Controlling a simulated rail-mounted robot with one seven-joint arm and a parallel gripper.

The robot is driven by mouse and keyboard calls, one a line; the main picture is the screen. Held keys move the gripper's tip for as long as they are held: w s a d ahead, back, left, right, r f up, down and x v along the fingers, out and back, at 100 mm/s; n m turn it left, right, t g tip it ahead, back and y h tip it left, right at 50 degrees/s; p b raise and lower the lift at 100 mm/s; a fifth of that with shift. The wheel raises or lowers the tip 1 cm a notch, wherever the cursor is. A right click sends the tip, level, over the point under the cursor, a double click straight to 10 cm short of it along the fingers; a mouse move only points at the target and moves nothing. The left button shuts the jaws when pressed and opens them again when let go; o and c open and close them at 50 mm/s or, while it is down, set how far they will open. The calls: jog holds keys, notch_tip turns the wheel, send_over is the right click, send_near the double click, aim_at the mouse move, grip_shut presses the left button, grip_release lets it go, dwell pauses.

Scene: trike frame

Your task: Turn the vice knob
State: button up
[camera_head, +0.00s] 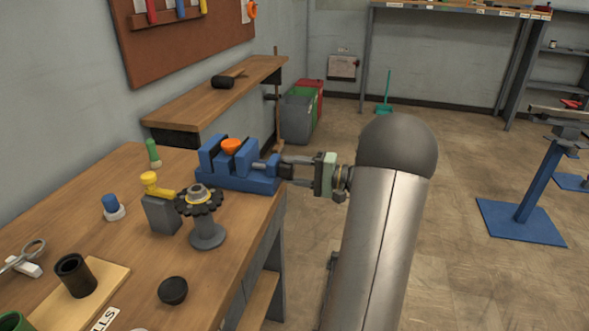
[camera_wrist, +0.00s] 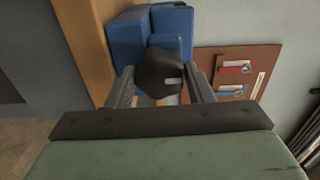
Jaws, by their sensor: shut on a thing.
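The blue vice (camera_head: 237,180) sits at the far right edge of the wooden workbench, with an orange piece (camera_head: 231,146) between its jaws. It also shows in the wrist view (camera_wrist: 172,22). The vice knob (camera_wrist: 159,72) is dark and faceted, with a small pale mark, at the vice's end facing me. My gripper (camera_head: 284,168) is level with the vice, at its right side. In the wrist view its two fingers (camera_wrist: 160,88) stand on either side of the knob and are shut on it. In the head view the knob is mostly hidden by the fingers.
A black sprocket on a grey stand (camera_head: 207,232) and a grey block with a yellow-topped part (camera_head: 161,213) stand close to the vice. A green-topped item (camera_head: 153,152) stands behind. The floor (camera_head: 460,260) right of the bench is clear near my arm.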

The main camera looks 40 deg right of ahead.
dwell(0.4)
jog(key=o, duration=1)
jog(key=shift+c, duration=0.2)
jog(key=v, duration=1.7)
jog(key=shift+s, duration=0.25)
jog(key=shift+d, duration=0.1)
